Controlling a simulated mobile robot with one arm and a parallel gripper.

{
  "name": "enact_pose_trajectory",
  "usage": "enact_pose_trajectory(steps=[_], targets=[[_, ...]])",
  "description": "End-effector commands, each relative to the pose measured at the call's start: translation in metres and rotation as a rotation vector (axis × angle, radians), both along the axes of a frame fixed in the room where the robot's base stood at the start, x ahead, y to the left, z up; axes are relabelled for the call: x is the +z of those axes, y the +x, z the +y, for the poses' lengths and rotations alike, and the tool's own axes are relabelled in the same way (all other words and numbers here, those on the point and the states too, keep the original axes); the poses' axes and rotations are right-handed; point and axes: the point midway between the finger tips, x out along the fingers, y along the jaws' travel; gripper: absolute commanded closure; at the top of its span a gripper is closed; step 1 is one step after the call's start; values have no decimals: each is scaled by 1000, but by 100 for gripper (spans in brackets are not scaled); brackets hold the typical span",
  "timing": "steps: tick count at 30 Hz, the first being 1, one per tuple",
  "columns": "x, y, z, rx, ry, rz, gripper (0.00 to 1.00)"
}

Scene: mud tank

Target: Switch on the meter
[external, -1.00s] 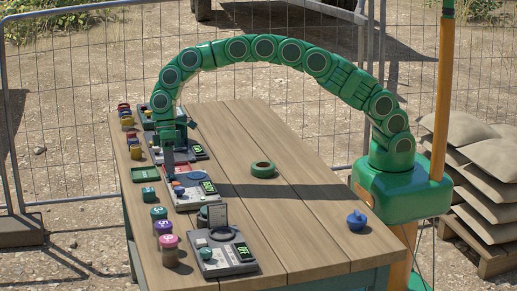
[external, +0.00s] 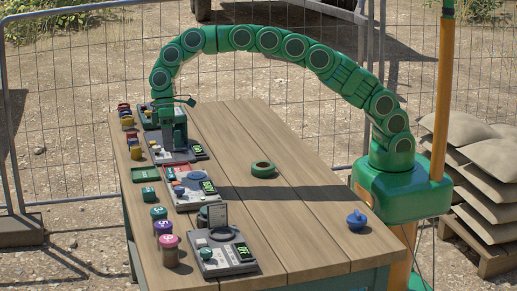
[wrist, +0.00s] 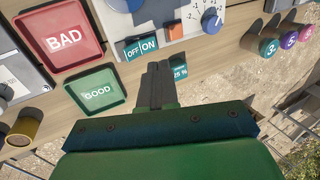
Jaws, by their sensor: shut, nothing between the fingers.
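The meter (external: 181,199) is a grey box in the middle of the row of devices on the table, with a small green-lit display (external: 208,187). In the wrist view its pale face (wrist: 176,14) shows a teal OFF/ON switch (wrist: 140,47), an orange square (wrist: 175,31) and a blue dial (wrist: 211,20). I cannot tell which side of the switch is pressed. My gripper (external: 167,148) is shut and empty, pointing down behind the meter in the external view. In the wrist view my gripper (wrist: 158,66) has its tips just below the switch; contact cannot be told.
A red BAD tray (wrist: 86,60) and a green GOOD tray (wrist: 117,80) lie beside the meter. A teal block (external: 149,195) and several lidded jars (external: 163,227) line the left edge. Another device (external: 228,268) stands in front. The table's right half is mostly clear, with a green ring (external: 263,169).

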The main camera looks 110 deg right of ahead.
Motion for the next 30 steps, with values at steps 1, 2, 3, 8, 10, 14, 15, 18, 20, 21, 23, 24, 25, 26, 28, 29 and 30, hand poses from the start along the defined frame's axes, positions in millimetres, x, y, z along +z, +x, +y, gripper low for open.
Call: enact_pose_trajectory(steps=[1,2,3,8,10,14,15,18,20,21,23,24,25,26,28,29,30], targets=[[11,1,0,0,-1,-3,100],[16,1,0,0,-1,-2,100],[23,1,0,-1,-1,-3,100],[48,0,0,1,0,-1,100],[56,1,0,-1,-1,-3,100],[65,0,0,-2,0,-1,100],[66,0,0,-1,0,-1,100],[68,0,0,-1,0,1,100],[68,-1,0,-1,0,1,100],[68,-1,0,0,1,2,100],[68,0,0,-1,0,1,100],[68,0,0,-1,1,1,100],[68,0,0,-1,0,1,100],[68,0,0,-1,0,1,100],[69,-1,1,0,1,1,100],[70,-1,1,0,1,1,100],[71,-3,2,1,1,1,100]])
